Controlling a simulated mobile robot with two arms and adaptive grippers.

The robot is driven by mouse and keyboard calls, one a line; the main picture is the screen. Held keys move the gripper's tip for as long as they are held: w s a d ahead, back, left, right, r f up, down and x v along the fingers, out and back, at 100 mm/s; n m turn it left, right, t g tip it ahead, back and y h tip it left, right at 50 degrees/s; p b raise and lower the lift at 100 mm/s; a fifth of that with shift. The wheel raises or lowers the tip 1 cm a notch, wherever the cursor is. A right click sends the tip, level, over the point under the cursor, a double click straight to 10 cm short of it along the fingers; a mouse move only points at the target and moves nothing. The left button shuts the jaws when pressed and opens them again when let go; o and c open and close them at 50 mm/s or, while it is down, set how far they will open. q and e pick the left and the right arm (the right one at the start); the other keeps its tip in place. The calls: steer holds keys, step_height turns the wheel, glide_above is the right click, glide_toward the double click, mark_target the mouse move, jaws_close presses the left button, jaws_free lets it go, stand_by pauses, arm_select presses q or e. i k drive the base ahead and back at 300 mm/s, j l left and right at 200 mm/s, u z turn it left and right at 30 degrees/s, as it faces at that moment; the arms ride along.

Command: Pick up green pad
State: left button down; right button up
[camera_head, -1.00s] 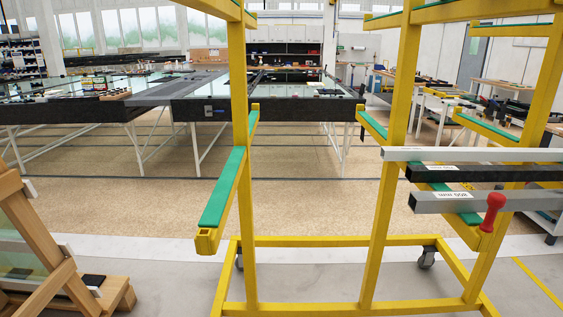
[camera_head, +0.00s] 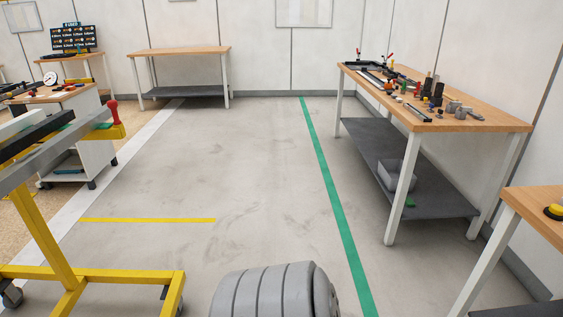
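A small green piece (camera_head: 409,201) shows on the lower shelf of the workbench at right, near the shelf's front edge and close to a grey rounded object (camera_head: 398,175). It is too small to tell whether it is a pad. Another green patch (camera_head: 68,126) shows on an arm of the yellow rack at left, partly covered by the bars lying there. Neither of my grippers is in view.
The workbench (camera_head: 500,119) at right carries many tools. Another wooden table (camera_head: 549,216) stands at the near right edge. The yellow rack (camera_head: 50,240) with long bars stands at left. An empty-topped table (camera_head: 180,51) stands at the back. The middle floor is clear.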

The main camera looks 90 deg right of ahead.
mark_target(409, 202)
steer(key=z, duration=3.8)
steer(key=u, duration=2)
steer(key=z, duration=2)
steer(key=i+l+u, duration=0.1)
steer(key=i, duration=0.4)
steer(key=i+l+u, duration=0.1)
steer(key=i, duration=0.45)
steer(key=l, duration=0.1)
